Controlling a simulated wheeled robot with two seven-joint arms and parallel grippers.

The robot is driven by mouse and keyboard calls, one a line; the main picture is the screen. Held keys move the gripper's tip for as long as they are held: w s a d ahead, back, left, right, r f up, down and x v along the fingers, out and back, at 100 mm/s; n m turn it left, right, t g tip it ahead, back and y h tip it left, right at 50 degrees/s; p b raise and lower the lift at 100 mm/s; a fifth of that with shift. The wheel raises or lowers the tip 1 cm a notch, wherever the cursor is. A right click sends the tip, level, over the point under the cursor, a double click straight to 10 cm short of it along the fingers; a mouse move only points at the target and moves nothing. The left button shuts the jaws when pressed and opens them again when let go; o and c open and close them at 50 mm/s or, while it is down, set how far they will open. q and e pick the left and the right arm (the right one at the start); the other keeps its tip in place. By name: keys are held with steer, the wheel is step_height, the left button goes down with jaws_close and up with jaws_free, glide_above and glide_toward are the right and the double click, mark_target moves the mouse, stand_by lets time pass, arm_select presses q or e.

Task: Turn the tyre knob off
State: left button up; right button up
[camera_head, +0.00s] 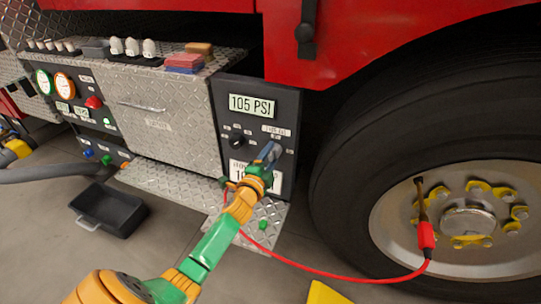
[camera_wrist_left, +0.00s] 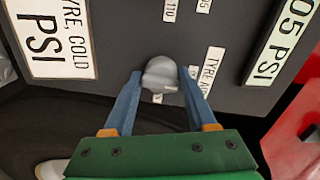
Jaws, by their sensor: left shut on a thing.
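The dark control panel (camera_head: 285,105) beside the wheel carries a 105 PSI display (camera_head: 251,105). My left gripper (camera_head: 270,152) is at the panel's right side, below a small white label. In the left wrist view, the grey tyre knob (camera_wrist_left: 160,75) sits between the fingers of my left gripper (camera_wrist_left: 160,82), beside a label reading TYRE AIR (camera_wrist_left: 210,70). The gripper is shut on the knob. In the head view the fingers hide the knob. My right gripper is not in view.
A black selector knob (camera_head: 237,141) is left of my gripper. A red hose (camera_head: 340,278) runs low from the panel area to the wheel (camera_head: 375,120). A black tray (camera_head: 112,208) lies on the floor. A metal step (camera_head: 165,183) juts out below the panel.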

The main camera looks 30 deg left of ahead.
arm_select(q)
steer(key=shift+r+n, duration=0.2)
steer(key=shift+n, duration=0.1)
stand_by(0.4)
steer(key=o, duration=1.3)
steer(key=shift+f, duration=0.1)
steer(key=shift+s+d, duration=0.1)
steer(key=shift+s, duration=0.25)
steer(key=p+v, duration=0.1)
steer(key=v, duration=0.5)
steer(key=shift+s+p, duration=0.2)
steer(key=shift+p, duration=0.1)
